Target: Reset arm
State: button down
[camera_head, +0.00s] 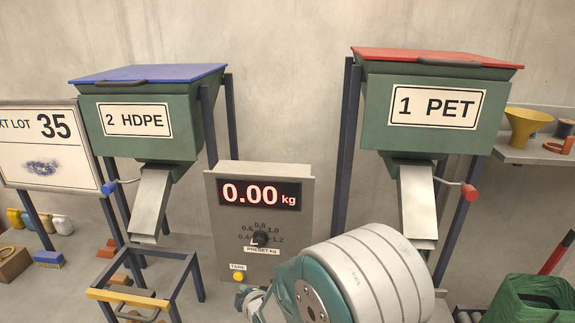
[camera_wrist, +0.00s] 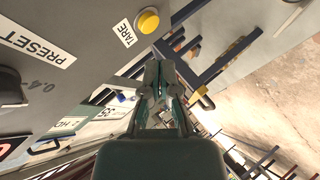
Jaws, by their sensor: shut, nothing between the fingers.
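My gripper (camera_head: 246,294) is low in the head view, just in front of the lower part of the grey control box (camera_head: 211,205). It is partly hidden behind my own arm. In the wrist view my gripper (camera_wrist: 160,68) points up the picture with its fingers shut and nothing between them. The yellow TARE button (camera_wrist: 148,20) is a little beyond and left of the fingertips there. It also shows in the head view (camera_head: 238,276), just above the gripper. I cannot tell the exact gap between them. The display (camera_head: 260,194) reads 0.00 kg.
A green HDPE hopper (camera_head: 185,120) with a blue lid stands left. A green PET hopper (camera_head: 372,115) with a red lid stands right. Each has a metal chute. A dark stand (camera_head: 195,278) with a yellow bar is left of the box.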

jog(key=s+d+r+m+g+h, duration=0.1)
jog(key=s+d+r+m, duration=0.15)
jog(key=d+r, duration=0.3)
jog(key=s+d+r+m+h, duration=0.2)
jog(key=d+r+m, duration=0.2)
jog(key=d, duration=0.2)
jog(key=s+d+r+m+g+h, duration=0.1)
jog(key=s+d+r+m, duration=0.25)
jog(key=d+r, duration=0.2)
jog(key=s+d+r+m+g+h, duration=0.1)
jog(key=s+d+m, duration=0.3)
jog(key=s, duration=0.5)
jog(key=s+d+r+m+g+h, duration=0.1)
jog(key=s+d+r+m+g, duration=0.1)
jog(key=s+d+m, duration=0.3)
jog(key=s+d+r, duration=0.1)
jog(key=s+d, duration=0.1)
jog(key=s, duration=0.2)
jog(key=shift+d+h, duration=0.15)
jog(key=shift+h, duration=0.15)
jog(key=shift+d+r, duration=0.1)
